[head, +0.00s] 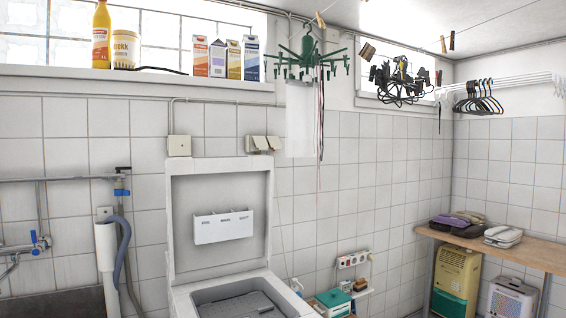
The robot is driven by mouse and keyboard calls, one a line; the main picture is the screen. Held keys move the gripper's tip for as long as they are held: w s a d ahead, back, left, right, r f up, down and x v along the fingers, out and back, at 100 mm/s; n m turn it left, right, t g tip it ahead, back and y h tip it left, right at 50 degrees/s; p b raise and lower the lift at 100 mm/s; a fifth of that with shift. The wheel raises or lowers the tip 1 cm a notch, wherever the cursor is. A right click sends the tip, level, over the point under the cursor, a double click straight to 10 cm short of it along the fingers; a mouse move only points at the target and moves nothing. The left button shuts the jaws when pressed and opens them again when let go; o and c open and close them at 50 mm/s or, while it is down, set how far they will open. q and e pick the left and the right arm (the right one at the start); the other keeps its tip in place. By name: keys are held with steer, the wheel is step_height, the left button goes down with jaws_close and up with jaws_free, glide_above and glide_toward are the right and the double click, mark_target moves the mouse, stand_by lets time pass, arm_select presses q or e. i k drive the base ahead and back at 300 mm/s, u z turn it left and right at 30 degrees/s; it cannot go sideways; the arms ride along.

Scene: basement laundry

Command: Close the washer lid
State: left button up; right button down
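The washer lid (220,182) stands raised, nearly upright, at the back of the washer (180,300) in the lower middle of the head view. Its inner face is toward me and carries a white detergent tray (222,226). Below it the washer's top opening (238,302) shows grey inside. The front of the washer is cut off by the bottom edge of the picture. Neither of my grippers is in view.
Pipes with a blue valve (40,241) and a grey hose (122,252) are left of the washer. A green hanger (306,62) hangs right of the lid. A wooden shelf (500,249) is at the right. The space before the lid looks clear.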

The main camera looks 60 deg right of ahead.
mark_target(218, 209)
steer(key=z, duration=1.55)
steer(key=i, duration=0.25)
